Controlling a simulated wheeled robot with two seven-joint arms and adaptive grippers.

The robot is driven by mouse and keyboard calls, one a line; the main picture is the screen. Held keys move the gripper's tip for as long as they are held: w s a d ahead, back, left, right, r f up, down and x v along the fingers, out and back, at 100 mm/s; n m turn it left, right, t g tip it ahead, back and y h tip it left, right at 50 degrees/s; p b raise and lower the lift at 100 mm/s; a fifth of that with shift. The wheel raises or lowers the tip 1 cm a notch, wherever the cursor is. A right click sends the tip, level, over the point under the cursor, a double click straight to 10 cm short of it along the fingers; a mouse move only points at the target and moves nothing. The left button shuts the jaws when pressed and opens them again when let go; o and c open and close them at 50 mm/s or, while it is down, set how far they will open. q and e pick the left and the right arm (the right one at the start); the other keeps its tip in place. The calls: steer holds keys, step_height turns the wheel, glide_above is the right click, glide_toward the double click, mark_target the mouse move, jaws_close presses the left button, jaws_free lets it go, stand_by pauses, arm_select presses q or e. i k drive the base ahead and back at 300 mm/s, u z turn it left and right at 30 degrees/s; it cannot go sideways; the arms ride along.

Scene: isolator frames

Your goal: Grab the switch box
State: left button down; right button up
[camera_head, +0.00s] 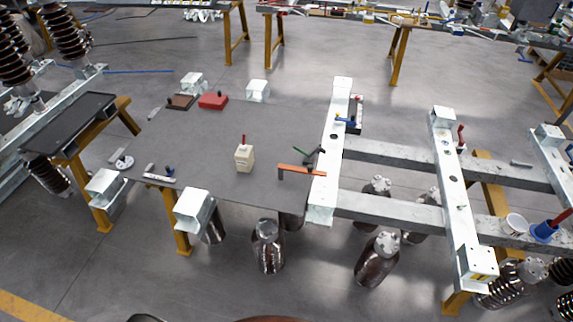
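The switch box (244,160) appears to be the small cream box with a red lever on top. It stands upright on the dark grey tabletop (215,135), right of the middle of that surface. Nothing touches it, and there is bare tabletop around it. Neither my left nor my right gripper is in view.
An orange angled bar (300,171) lies right of the box, by a white steel beam (325,185). A red box (213,100) and a brown block (180,102) sit at the tabletop's back. White metal brackets (193,207) stand along its edges. Dark insulators (268,247) stand below.

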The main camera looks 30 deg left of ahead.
mark_target(245, 160)
steer(key=u, duration=0.6)
steer(key=i, duration=0.75)
steer(key=u, duration=0.7)
